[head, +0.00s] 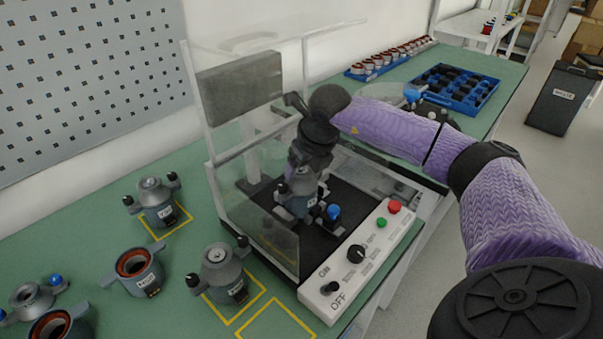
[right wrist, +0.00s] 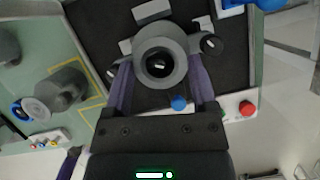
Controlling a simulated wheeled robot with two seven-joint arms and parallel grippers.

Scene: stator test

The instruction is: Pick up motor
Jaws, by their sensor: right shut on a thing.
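A grey motor (head: 301,190) with dark side knobs is inside the clear-walled test box (head: 270,236). My right gripper (head: 306,168) reaches down into the box from above and is shut on this motor. In the right wrist view the motor (right wrist: 160,55) sits between the two purple fingers of the gripper (right wrist: 160,72), its round top facing the camera. Its underside is hidden, so I cannot tell whether it rests on the fixture or is slightly raised. My left gripper is not in view.
The box's control panel (head: 360,256) has a black knob, a green button and a red button. More motors stand left of it, including one on a yellow-outlined square (head: 157,203) and another (head: 222,272). An empty yellow square (head: 276,322) lies in front. A blue tray (head: 455,90) stands behind.

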